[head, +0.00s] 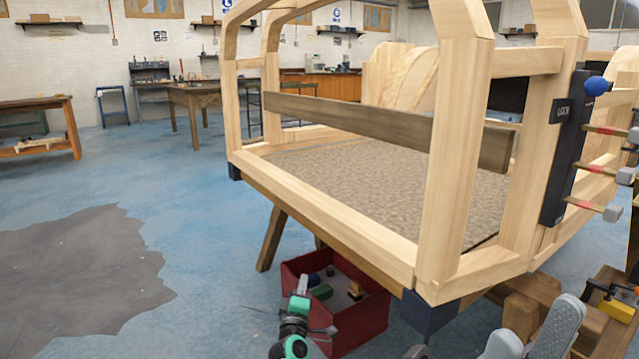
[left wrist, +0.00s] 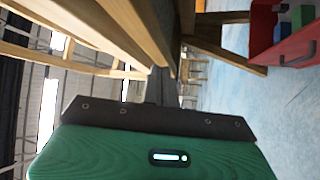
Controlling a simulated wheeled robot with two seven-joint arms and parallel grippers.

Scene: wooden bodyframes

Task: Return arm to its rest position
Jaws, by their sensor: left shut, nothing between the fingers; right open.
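My left gripper (head: 301,284) is low in the head view, in front of the red crate, on a green and black arm. It is small and partly hidden in outline, and it looks shut and empty.
A wooden bodyframe (head: 330,222) fills the centre and right, on a wooden stand. A red crate (head: 362,324) holding several small objects stands on the floor under it; it also shows in the left wrist view (left wrist: 289,48). Clamps (head: 594,210) stick out at right. The floor at left is clear.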

